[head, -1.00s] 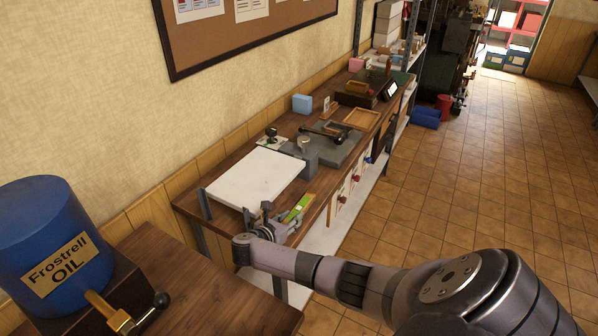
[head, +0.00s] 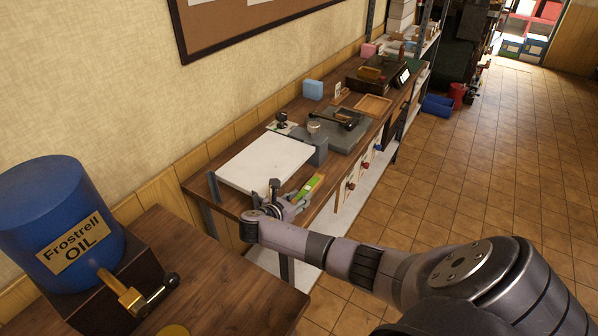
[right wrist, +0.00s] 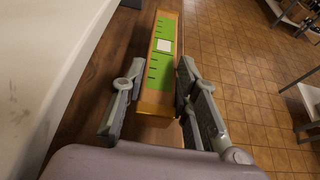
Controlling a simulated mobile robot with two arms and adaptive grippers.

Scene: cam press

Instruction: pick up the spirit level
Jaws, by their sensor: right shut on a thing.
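The spirit level (head: 309,186) is a wooden-brown bar with green faces, at the front edge of the workbench beside the white plate. In the right wrist view the level (right wrist: 161,62) points away from me, with a small white patch on its green top. My right gripper (head: 286,203) is at the near end of the level. In the right wrist view its fingers (right wrist: 160,103) stand on either side of the near end and are shut on it. I cannot tell whether the level touches the bench. My left gripper is not in view.
The white plate (head: 266,162) lies left of the level, with a grey block (head: 314,148) behind it. The workbench (head: 234,202) holds a wooden tray (head: 373,106) and a blue box (head: 313,90) farther back. A blue oil drum (head: 58,215) stands at left. Floor is clear at right.

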